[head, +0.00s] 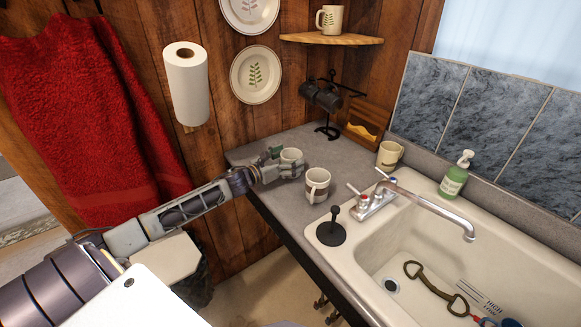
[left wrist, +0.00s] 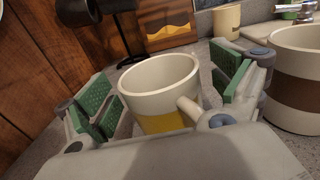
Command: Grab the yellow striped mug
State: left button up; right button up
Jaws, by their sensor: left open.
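The yellow striped mug (left wrist: 160,92) is cream with a yellow band low on its side. It stands upright on the counter between the spread fingers of my left gripper (left wrist: 166,95). Its handle points toward the lower right, close to the right finger in the left wrist view. In the head view, the mug (head: 291,155) is partly covered by my left gripper (head: 280,164), which reaches in from the left. The gripper is open, with green pads on either side of the mug. I cannot tell whether the pads touch it. My right gripper is not in view.
A brown striped mug (head: 317,186) stands just right, near the counter (head: 341,168) edge. A beige mug (head: 389,155) is farther back. Dark mugs hang on a black stand (head: 329,129) behind. The faucet (head: 430,208) and sink lie to the right.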

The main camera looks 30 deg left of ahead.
pick_arm(q)
jog(key=shift+c, duration=0.4)
jog(key=c, duration=1.2)
jog(key=shift+r, duration=0.15)
notch_tip(320, 180, up, 10)
dwell(0.5)
